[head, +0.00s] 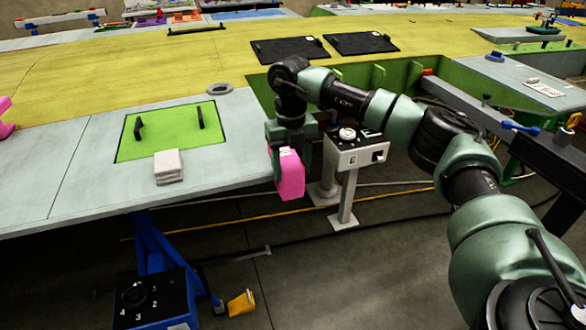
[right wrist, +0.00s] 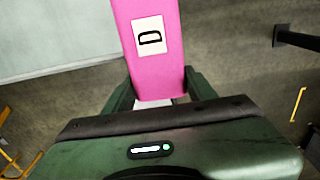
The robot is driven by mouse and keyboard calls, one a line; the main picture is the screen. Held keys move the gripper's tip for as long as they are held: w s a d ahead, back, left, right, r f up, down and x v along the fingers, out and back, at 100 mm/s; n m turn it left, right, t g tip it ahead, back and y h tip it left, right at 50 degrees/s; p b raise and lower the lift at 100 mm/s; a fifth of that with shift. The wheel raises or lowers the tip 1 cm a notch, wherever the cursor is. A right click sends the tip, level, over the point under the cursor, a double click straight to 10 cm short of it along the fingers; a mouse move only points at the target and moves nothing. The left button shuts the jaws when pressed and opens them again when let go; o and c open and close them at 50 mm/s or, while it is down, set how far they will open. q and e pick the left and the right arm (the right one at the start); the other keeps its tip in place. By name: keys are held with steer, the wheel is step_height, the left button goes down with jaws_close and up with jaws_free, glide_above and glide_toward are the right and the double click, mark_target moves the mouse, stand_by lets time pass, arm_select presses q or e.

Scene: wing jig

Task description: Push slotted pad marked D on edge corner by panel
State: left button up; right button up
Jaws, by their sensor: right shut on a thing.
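A pink pad (head: 291,172) hangs in my right gripper (head: 288,148) at the right edge of the grey panel section (head: 80,178). In the right wrist view the pad (right wrist: 155,75) carries a white label with a black D. My right gripper (right wrist: 160,100) is shut on the pad's near end. I cannot tell whether the pad touches the panel edge or is just beside it, and its slot is not visible. The green access panel (head: 190,146) with two black handles lies on the grey surface, left of the gripper. My left gripper is not in view.
A white pedestal box (head: 355,150) stands right of the gripper. A blue jack stand (head: 160,290) stands below the edge. Another pink piece (head: 6,118) shows at far left.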

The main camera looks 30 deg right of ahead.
steer(key=shift+w+d, duration=0.1)
steer(key=shift+w, duration=0.3)
steer(key=shift+w+r, duration=0.1)
stand_by(0.3)
steer(key=o, duration=1.5)
steer(key=shift+c, duration=0.2)
steer(key=shift+w, duration=0.2)
steer(key=shift+s, duration=0.1)
steer(key=shift+r, duration=0.25)
steer(key=r+b, duration=0.1)
steer(key=r, duration=0.2)
steer(key=r+b, duration=0.1)
steer(key=r, duration=0.3)
steer(key=shift+w+d, duration=0.1)
steer(key=shift+w, duration=0.1)
